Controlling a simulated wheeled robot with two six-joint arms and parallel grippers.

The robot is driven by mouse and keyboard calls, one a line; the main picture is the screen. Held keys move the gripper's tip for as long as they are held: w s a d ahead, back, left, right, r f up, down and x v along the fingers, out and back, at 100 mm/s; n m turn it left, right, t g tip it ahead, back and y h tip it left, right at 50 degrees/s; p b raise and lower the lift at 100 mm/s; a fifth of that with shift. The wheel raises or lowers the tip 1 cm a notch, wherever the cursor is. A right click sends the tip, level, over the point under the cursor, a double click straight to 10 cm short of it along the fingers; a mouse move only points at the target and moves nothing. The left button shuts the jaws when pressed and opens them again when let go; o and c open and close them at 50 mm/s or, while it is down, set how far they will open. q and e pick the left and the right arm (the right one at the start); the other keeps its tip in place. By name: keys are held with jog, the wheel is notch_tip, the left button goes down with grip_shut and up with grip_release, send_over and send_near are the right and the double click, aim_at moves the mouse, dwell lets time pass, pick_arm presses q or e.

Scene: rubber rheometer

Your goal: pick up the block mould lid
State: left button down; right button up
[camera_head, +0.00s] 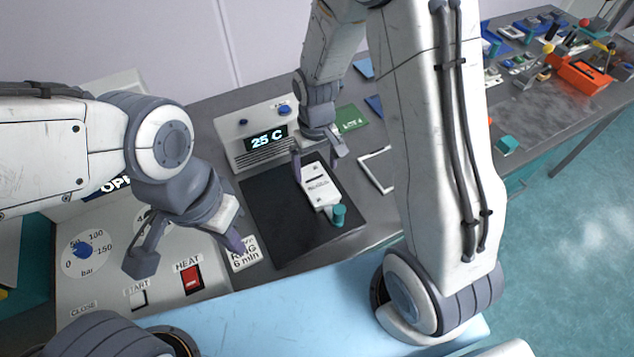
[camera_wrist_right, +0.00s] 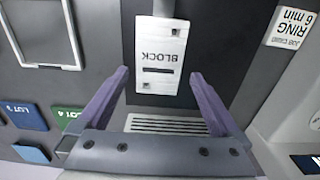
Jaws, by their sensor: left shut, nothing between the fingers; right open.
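The block mould lid (camera_head: 319,186) is a white rectangular plate with a dark slot, lying on a black plate (camera_head: 270,208) in front of the temperature display. In the right wrist view the lid (camera_wrist_right: 160,52) shows the word BLOCK. My right gripper (camera_head: 315,164) is open above the lid's far end. In the wrist view its purple fingers (camera_wrist_right: 159,75) stand on either side of the lid's near end, with gaps visible. Whether they reach down to its height I cannot tell. My left gripper (camera_head: 237,243) is shut and empty above the control panel, left of the black plate.
A teal cylinder (camera_head: 339,214) stands at the lid's near end. The heater unit with the 25 C display (camera_head: 266,140) is just behind. A white frame (camera_head: 376,170) and a green LOT 4 card (camera_head: 351,118) lie to the right. A job card (camera_head: 243,254) lies left.

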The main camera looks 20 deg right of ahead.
aim_at(317, 182)
notch_tip(317, 182, down, 5)
jog(key=shift+s+d+r+p, duration=0.1)
jog(key=shift+p, duration=0.45)
jog(key=c, duration=1.4)
jog(key=shift+r, duration=0.15)
